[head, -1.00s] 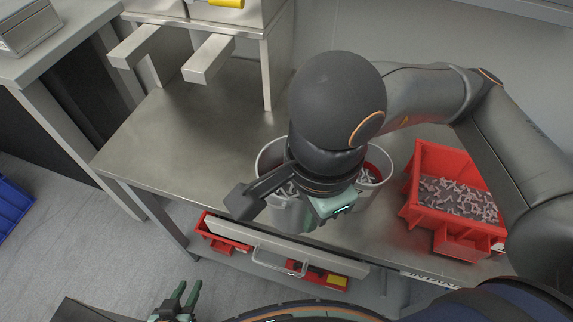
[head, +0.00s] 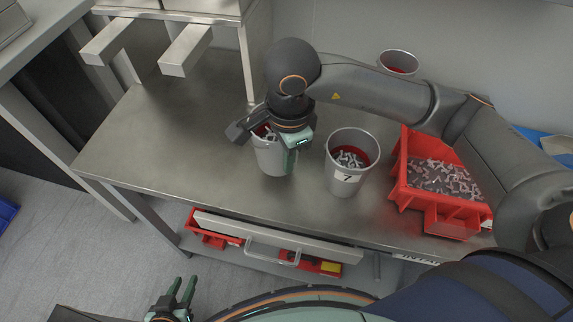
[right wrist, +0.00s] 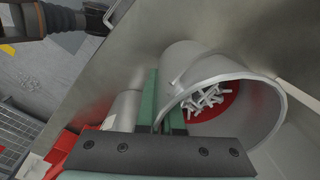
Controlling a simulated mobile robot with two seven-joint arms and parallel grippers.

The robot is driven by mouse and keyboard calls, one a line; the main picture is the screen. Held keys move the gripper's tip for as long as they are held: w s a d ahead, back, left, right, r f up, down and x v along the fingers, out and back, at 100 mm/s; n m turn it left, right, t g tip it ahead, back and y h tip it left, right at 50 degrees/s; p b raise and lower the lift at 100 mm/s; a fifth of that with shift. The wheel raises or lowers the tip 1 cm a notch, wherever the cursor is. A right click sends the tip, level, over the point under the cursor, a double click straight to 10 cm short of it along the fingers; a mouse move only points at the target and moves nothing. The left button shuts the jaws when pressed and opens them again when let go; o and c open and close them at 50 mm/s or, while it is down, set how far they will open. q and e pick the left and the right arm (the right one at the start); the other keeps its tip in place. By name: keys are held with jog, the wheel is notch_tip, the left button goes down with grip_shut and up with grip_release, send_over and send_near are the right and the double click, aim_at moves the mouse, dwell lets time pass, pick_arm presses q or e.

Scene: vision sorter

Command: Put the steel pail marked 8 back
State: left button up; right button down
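A steel pail (head: 270,157) with grey parts and some red inside is at my right gripper. Its number is not visible, so I cannot read whether it is the 8. My right gripper (head: 297,145) is at the pail's right rim, with its fingers closed on the wall. The right wrist view shows the pail (right wrist: 262,118) large beside the green fingers (right wrist: 163,115). The pail looks upright; I cannot tell whether its base touches the table. My left gripper (head: 180,292) is open and empty, low at the front, away from the table.
A pail marked 7 (head: 341,183) stands to the right on the steel table (head: 150,140). A red bin (head: 455,222) of grey parts is further right. Another pail (head: 398,56) is at the back. A metal rack (head: 190,50) stands back left. A drawer (head: 300,240) sits below the front edge.

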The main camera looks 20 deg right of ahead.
jog(key=shift+w+d+f, duration=0.1)
jog(key=shift+w+f, duration=0.1)
jog(key=shift+f, duration=0.8)
jog(key=shift+w+f, duration=0.2)
jog(key=shift+f, duration=0.75)
jog(key=c, duration=1.5)
grip_release()
jog(key=shift+f, duration=0.25)
jog(key=o, duration=0.4)
jog(key=shift+r, duration=0.1)
